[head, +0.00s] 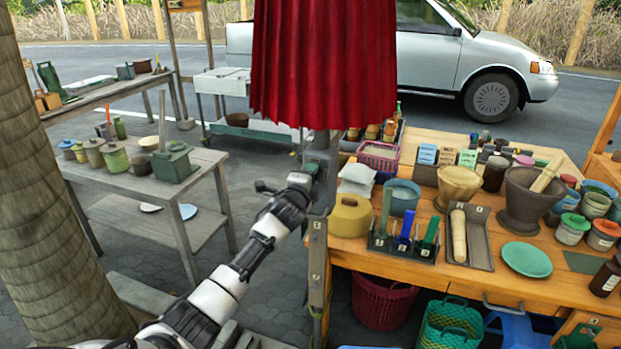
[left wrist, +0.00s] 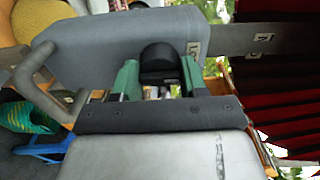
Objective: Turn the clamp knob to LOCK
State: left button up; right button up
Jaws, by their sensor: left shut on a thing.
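The clamp knob (left wrist: 158,58) is a black rounded knob on a grey clamp body (left wrist: 110,45) in the left wrist view. My left gripper (left wrist: 160,75) has its green fingers on both sides of the knob and is shut on it. A small pale label (left wrist: 193,49), partly cut off, sits just right of the knob. In the head view my left gripper (head: 309,170) reaches the grey upright post (head: 322,160) below the red curtain. The knob is hidden there by the gripper. My right gripper is not in view.
The red curtain (head: 323,60) hangs just above the gripper. The wooden bench (head: 465,290) on the right is crowded with a mortar (head: 525,205), a yellow lidded pot (head: 351,216) and tools. A grey side table (head: 135,183) stands left. Paving between is clear.

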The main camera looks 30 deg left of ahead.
pick_arm(q)
jog(key=o, duration=0.9)
jog(key=b+v, duration=0.2)
jog(key=v, duration=0.8)
jog(key=shift+s+d, duration=0.15)
jog(key=shift+s, duration=0.2)
